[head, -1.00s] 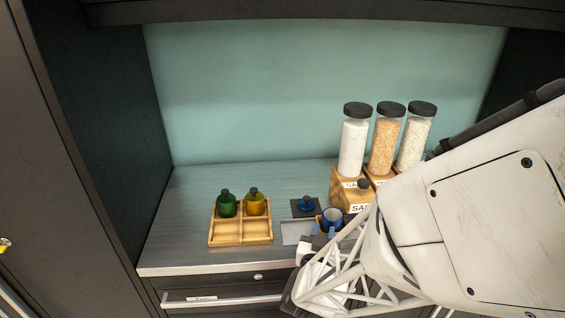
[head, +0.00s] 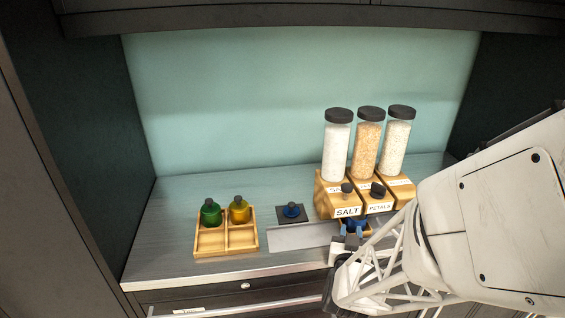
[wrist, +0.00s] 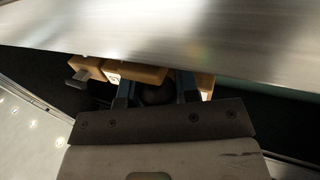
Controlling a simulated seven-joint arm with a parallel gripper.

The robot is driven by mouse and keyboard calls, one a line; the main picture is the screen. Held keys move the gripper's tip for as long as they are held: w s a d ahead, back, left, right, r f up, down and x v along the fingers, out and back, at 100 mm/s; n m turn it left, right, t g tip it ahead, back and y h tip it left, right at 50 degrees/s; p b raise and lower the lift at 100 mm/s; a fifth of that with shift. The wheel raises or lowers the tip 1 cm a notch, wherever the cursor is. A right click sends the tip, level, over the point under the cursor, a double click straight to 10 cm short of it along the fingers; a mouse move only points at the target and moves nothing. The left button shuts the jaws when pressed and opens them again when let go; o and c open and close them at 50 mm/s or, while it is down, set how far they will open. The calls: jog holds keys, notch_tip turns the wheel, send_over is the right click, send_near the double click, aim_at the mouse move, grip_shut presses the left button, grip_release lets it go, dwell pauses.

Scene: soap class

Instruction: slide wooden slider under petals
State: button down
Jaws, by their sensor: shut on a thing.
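The wooden slider (head: 369,231) shows as a small strip of wood at the front of the dispensers, below the PETALS label (head: 380,207). A dark blue cup (head: 357,222) stands at the slider, partly hidden by my gripper. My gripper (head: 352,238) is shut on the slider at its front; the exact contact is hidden. The petals dispenser is the middle wooden block, under a jar of orange-pink flakes (head: 367,150). In the wrist view my blue fingers (wrist: 156,91) flank a dark round shape, with pale wood behind.
The salt dispenser (head: 338,200) stands left of petals, and another white-filled jar (head: 395,150) stands right. A wooden tray (head: 227,247) holds green and yellow bottles. A blue-topped item (head: 291,211) sits on a dark square beside a bare grey plate (head: 300,237). The counter's front edge is close.

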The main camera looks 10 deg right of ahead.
aim_at(367, 232)
jog(key=shift+d, duration=2.3)
jog(key=c, duration=0.9)
grip_release()
jog(key=shift+s, duration=0.1)
jog(key=v, duration=0.7)
jog(key=shift+s+a, duration=0.15)
jog(key=shift+s, duration=0.15)
jog(key=shift+s+a, duration=0.1)
jog(key=shift+s, duration=0.05)
jog(key=shift+v, duration=1.8)
